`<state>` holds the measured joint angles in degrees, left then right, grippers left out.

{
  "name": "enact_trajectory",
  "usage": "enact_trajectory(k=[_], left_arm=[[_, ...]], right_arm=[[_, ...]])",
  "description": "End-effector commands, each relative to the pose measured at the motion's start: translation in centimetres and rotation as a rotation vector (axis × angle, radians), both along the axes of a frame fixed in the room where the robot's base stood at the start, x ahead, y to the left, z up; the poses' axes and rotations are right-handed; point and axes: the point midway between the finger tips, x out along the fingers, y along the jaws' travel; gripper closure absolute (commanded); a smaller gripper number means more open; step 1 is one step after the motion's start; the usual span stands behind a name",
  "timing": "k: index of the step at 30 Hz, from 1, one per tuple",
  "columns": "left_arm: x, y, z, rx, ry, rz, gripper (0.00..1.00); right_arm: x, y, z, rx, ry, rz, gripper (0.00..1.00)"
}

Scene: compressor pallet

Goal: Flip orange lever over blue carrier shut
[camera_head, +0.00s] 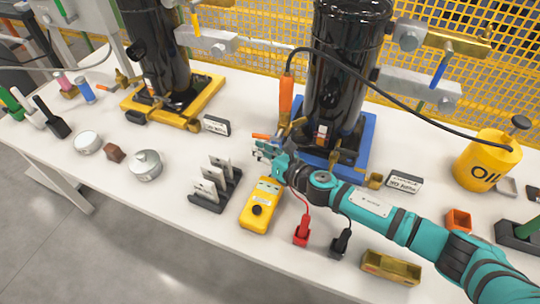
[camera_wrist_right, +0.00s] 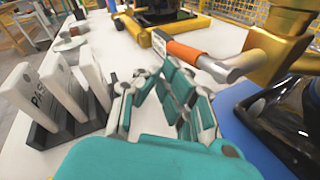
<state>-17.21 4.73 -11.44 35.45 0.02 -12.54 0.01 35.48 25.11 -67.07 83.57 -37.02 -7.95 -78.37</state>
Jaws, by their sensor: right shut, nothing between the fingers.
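The blue carrier (camera_head: 367,140) stands at the back of the table with a tall black compressor (camera_head: 345,60) on it. Its blue edge also shows at the right in the right wrist view (camera_wrist_right: 238,100). The orange lever (camera_head: 262,136) sticks out to the left from the carrier's front left corner. In the right wrist view the orange lever (camera_wrist_right: 187,50) lies roughly level, joined by a metal rod to a brass fitting (camera_wrist_right: 280,45). My right gripper (camera_head: 262,151) is shut and empty, just in front of and below the lever. Whether it touches the lever is unclear.
A yellow meter (camera_head: 260,205) and a black rack of white cards (camera_head: 214,185) stand close to my right gripper. An upright orange handle (camera_head: 286,95) with a black cable is behind it. A yellow carrier (camera_head: 205,93) with another compressor stands left.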

Motion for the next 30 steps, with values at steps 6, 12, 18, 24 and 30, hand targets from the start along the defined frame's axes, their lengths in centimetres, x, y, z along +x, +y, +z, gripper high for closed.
enact_trajectory(k=[6,12,18,24,30], left_arm=[[0.0,-0.2,0.0,-0.002,-0.001,0.0,0.65],[0.1,-0.2,0.0,-0.002,-0.001,0.0,0.65],[0.1,-0.2,0.0,-0.002,-0.001,0.0,0.65],[0.1,-0.2,0.0,-0.002,-0.001,0.0,0.65],[0.1,-0.2,0.0,-0.003,0.0,0.0,0.65]], right_arm=[[-2.7,-2.7,0.6,-0.003,0.002,-0.001,1.0],[-4.4,-4.3,1.1,-0.001,0.002,-0.002,1.0],[-4.7,-4.7,1.3,0.0,0.0,-0.001,1.0],[-4.7,-4.7,1.3,-0.001,0.001,-0.001,1.0],[-4.7,-4.7,1.3,-0.001,0.001,-0.001,1.0]])
